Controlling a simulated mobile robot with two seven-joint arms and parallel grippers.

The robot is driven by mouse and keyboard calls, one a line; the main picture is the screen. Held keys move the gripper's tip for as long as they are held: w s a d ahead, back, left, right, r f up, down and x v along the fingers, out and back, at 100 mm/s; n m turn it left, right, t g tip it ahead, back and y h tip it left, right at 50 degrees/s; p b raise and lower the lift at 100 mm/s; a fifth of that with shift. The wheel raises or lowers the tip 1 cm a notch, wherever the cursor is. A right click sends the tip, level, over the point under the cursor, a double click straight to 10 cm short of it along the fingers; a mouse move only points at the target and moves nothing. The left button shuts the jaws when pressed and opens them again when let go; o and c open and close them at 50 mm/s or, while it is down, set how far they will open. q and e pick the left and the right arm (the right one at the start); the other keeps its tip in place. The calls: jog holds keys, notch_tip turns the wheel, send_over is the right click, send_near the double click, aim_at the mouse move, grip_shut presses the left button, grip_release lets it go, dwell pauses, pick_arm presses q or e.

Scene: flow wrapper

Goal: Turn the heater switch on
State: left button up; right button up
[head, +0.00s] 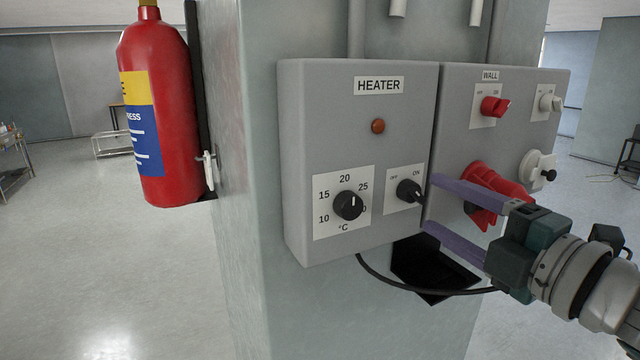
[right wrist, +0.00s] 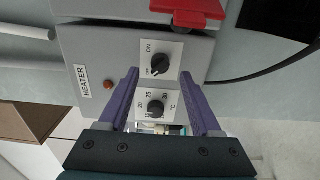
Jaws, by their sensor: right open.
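The grey heater box (head: 300,150) is mounted on the pillar, with a label reading HEATER. Its switch is a small black rotary knob (head: 409,190) on a white plate marked OFF at left and ON at right. I cannot tell for certain which mark the knob points to. My right gripper (head: 433,204) is open and empty, just right of the knob in the head view. In the right wrist view the knob (right wrist: 159,68) shows between the spread purple fingers, apart from both. My left gripper is not in view.
A black temperature dial (head: 348,205) sits left of the switch, below an orange lamp (head: 378,126). The WALL box (head: 450,110), with a red switch (head: 494,107) and red plug (head: 490,195), adjoins at right. A fire extinguisher (head: 160,100) hangs at left. A black cable (head: 400,287) runs below.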

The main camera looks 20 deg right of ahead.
aim_at(421, 197)
jog(key=shift+w+a+p, duration=0.2)
jog(key=shift+w+p, duration=0.1)
jog(key=shift+w, duration=1.7)
grip_shut()
